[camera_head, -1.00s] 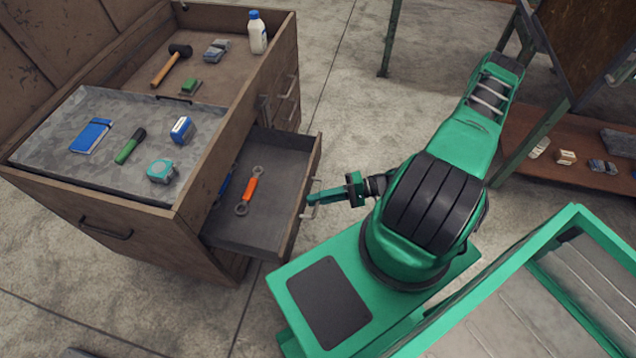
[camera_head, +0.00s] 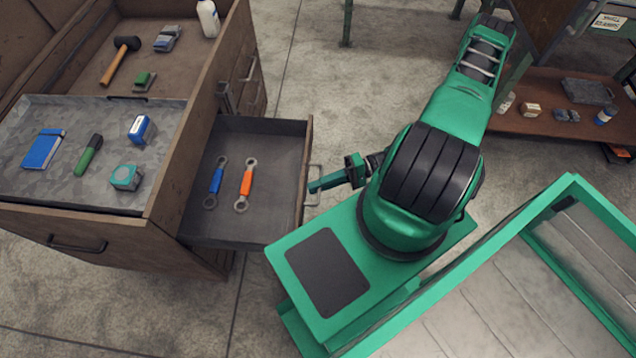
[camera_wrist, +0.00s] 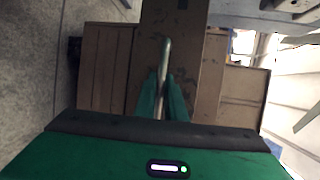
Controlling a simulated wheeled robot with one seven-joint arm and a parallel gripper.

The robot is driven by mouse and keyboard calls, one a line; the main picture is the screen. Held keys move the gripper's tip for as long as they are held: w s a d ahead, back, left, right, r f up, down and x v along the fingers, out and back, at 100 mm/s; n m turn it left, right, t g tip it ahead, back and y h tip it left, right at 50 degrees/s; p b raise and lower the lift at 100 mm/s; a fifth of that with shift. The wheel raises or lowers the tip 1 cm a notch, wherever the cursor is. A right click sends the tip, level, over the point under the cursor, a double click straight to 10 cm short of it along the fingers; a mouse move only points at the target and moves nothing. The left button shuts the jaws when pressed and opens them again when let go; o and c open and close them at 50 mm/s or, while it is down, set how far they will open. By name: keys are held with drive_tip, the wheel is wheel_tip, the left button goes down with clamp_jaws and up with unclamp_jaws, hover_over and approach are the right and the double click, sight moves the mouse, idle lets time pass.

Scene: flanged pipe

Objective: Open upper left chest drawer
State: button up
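The open upper left drawer (camera_head: 272,170) of the brown wooden chest (camera_head: 165,215) is pulled well out in the head view. A blue wrench (camera_head: 216,181) and an orange wrench (camera_head: 246,183) lie inside it. My gripper (camera_head: 314,188) is at the drawer's front, with its green fingers on the metal handle (camera_head: 313,172). In the wrist view, the fingers of my gripper (camera_wrist: 163,98) stand on both sides of the handle bar (camera_wrist: 164,58) and are shut on it.
The chest top holds a hammer (camera_head: 119,60), a white bottle (camera_head: 208,18), a blue notebook (camera_head: 43,148) and other small items. More closed drawers (camera_head: 246,70) lie farther back. A low shelf (camera_head: 545,118) stands at right. The floor behind my arm is open.

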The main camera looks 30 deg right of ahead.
drive_tip(key=shift+o, duration=0.4)
drive_tip(key=v, duration=1)
drive_tip(key=shift+s+d, duration=0.15)
drive_tip(key=shift+d, duration=0.15)
drive_tip(key=shift+r, duration=0.1)
